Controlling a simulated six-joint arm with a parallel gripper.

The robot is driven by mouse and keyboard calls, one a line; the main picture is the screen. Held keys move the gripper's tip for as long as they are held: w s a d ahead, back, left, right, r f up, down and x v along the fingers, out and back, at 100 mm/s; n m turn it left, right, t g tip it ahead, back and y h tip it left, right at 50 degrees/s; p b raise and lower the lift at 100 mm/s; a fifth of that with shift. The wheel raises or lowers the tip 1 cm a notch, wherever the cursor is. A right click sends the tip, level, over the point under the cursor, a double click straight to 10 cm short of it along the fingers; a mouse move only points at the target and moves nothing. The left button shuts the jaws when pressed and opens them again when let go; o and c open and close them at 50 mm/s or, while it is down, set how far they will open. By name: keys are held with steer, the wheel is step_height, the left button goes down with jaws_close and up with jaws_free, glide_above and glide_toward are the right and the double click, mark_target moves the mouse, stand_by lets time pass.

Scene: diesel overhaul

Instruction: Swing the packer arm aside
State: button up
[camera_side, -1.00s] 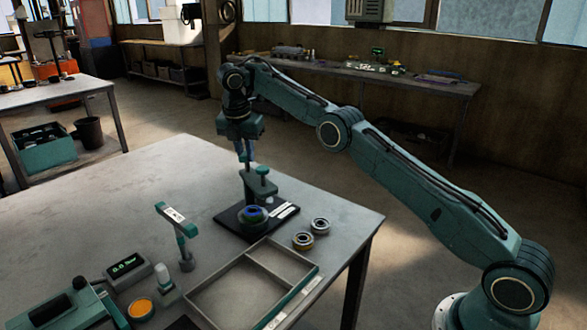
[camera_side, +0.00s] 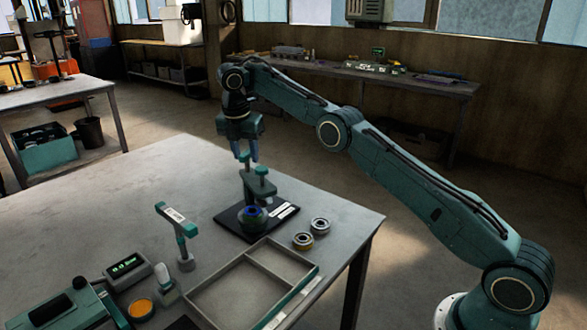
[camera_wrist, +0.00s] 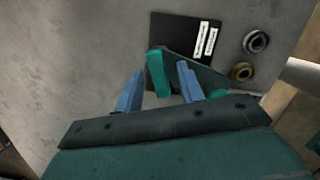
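The packer stands on a black base plate (camera_side: 228,222) on the table. Its teal arm (camera_side: 260,187) reaches over a round part with a dark blue top (camera_side: 252,214), with a round knob (camera_side: 262,171) above. A teal upright handle (camera_side: 245,160) rises at its far end; it also shows in the wrist view (camera_wrist: 158,72). My gripper (camera_side: 246,158) points down above the packer. Its two blue fingers are apart, one on each side of the handle in the wrist view (camera_wrist: 157,84). I see gaps beside the handle; contact is not visible.
Two metal rings (camera_side: 311,233) lie right of the plate. A divided tray (camera_side: 232,283) is in front. A teal-topped stand (camera_side: 178,233), a small display (camera_side: 127,268) and an orange-topped dish (camera_side: 140,308) are at the left. The table's back left is clear.

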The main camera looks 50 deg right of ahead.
steer(key=shift+r, duration=2.8)
steer(key=shift+s+a+r, duration=0.2)
steer(key=shift+r, duration=0.3)
steer(key=s+a+r+m+t+y, duration=0.1)
steer(key=s+a+r+m+y, duration=0.15)
steer(key=s+r+m, duration=0.4)
steer(key=s+a+r+m+t+y, duration=0.1)
steer(key=s+a+r+m, duration=0.3)
steer(key=s+r, duration=0.55)
steer(key=s+d+f+m+t, duration=0.1)
steer(key=s+f+m, duration=0.4)
steer(key=s, duration=0.9)
steer(key=s+d+f+m+t+h, duration=0.1)
steer(key=s+f+m, duration=0.5)
steer(key=s, duration=0.8)
step_height(320, 180, down, 4)
steer(key=shift+d+r+t, duration=0.25)
steer(key=shift+d+t, duration=0.15)
steer(key=shift+d, duration=0.3)
